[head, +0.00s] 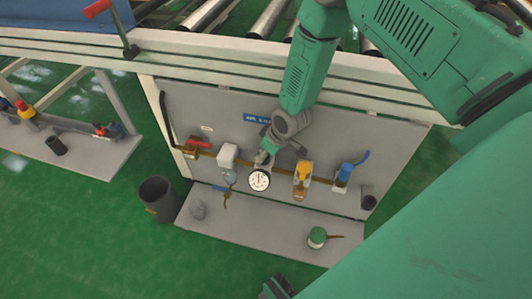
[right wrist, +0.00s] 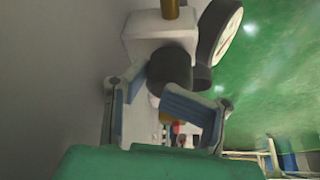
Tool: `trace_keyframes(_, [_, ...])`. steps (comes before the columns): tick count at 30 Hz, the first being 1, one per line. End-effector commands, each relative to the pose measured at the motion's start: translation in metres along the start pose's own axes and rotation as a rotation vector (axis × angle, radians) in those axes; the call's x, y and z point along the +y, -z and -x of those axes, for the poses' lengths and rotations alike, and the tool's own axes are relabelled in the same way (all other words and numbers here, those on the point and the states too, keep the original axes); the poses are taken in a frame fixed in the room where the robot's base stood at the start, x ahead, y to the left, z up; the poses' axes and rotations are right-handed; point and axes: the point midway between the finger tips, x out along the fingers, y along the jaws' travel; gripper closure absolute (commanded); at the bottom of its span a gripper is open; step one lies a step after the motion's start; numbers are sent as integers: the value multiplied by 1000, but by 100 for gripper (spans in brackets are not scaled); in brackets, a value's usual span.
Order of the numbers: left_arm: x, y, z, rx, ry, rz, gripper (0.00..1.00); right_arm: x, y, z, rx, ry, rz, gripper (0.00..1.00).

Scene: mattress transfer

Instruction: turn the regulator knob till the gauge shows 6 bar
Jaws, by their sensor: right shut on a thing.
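The round gauge (head: 259,180) has a white face and black rim and is mounted on the grey panel. Its needle seems to point roughly upward, but the scale is too small to read. My right gripper (head: 266,157) is at the panel, just above and behind the gauge. In the right wrist view, my right gripper (right wrist: 160,95) has its blue-padded fingers shut on the black regulator knob (right wrist: 171,62), below a white block. The gauge (right wrist: 222,32) shows edge-on beside it. The head view hides the knob. A dark part at the bottom edge looks like my left gripper (head: 277,288), mostly cut off.
Along the panel's pipe are a red-handled valve (head: 199,143), a white unit (head: 228,155), a yellow fitting (head: 303,172) and a blue part (head: 345,172). A green-topped can (head: 317,237) stands on the lower shelf (head: 265,227). A dark bin (head: 157,197) stands left.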

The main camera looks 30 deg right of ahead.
Motion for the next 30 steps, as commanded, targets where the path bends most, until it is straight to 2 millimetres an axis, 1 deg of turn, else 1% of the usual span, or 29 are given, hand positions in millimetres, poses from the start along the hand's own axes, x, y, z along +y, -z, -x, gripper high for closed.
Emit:
trace_keyframes(1, [0, 0, 0, 0, 0, 0, 100, -15, -2, -2, -7, 25, 7, 100])
trace_keyframes(7, [0, 0, 0, 0, 0, 0, 100, -15, -2, -3, -8, 25, 7, 100])
trace_keyframes(8, [0, 0, 0, 0, 0, 0, 100, -15, -2, -3, -8, 25, 7, 75])
trace_keyframes(9, [0, 0, 0, 0, 0, 0, 100, -15, -2, -3, -8, 25, 6, 61])
trace_keyframes(10, [0, 0, 0, 0, 0, 0, 100, -15, -2, -3, -8, 25, 6, 56])
trace_keyframes(18, [0, 0, 0, 0, 0, 0, 100, -9, -1, -2, 0, 22, 1, 56])
trace_keyframes(19, [0, 0, 0, 0, 0, 0, 100, -13, -4, -1, -3, 27, 3, 56])
trace_keyframes(22, [0, 0, 2, 0, 0, 0, 100, -13, -4, 1, -3, 26, 3, 56])
trace_keyframes(30, [0, 1, 21, 0, 0, 0, 100, -9, -2, 22, -2, 23, 2, 56])
